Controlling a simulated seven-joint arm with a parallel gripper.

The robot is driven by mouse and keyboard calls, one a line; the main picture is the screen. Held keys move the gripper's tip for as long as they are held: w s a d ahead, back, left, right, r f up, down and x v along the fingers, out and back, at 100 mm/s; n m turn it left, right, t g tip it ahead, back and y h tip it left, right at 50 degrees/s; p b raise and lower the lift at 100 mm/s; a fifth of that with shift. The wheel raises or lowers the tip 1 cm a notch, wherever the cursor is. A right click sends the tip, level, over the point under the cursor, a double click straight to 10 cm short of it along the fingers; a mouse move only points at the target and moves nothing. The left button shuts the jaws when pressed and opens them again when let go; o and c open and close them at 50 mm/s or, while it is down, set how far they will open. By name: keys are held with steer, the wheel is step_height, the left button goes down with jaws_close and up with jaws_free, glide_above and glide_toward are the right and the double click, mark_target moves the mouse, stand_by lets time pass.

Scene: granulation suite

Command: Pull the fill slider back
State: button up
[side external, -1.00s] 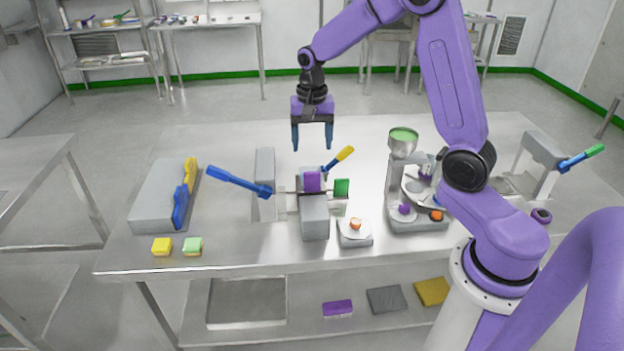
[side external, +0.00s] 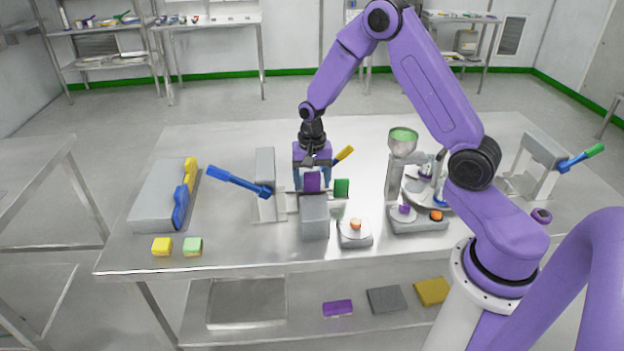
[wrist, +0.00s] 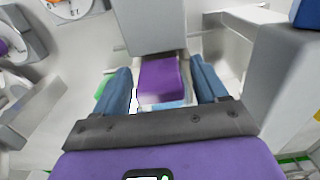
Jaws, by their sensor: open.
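A purple block (side external: 312,182), which I take to be the fill slider, sits at the back of a grey housing (side external: 314,217) in the middle of the table. My gripper (side external: 312,176) is low over it, pointing down. In the wrist view, the purple block (wrist: 160,80) lies between the two blue fingers of my open gripper (wrist: 160,72). A gap shows on both sides, so the fingers do not appear to grip it. A light blue part (wrist: 165,104) shows at its near end. In the side view the fingers are partly hidden by the block.
A blue lever (side external: 238,181) on a grey stand is just left. A green block (side external: 342,188) and a yellow handle (side external: 343,154) are close on the right. A small scale (side external: 355,236) and a machine with a green-topped funnel (side external: 403,142) stand further right.

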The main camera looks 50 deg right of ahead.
steer(key=c, duration=1.2)
steer(key=s+a, duration=0.7)
steer(key=shift+a, duration=0.1)
steer(key=o, duration=1.2)
steer(key=shift+s, duration=0.1)
steer(key=shift+r, duration=0.15)
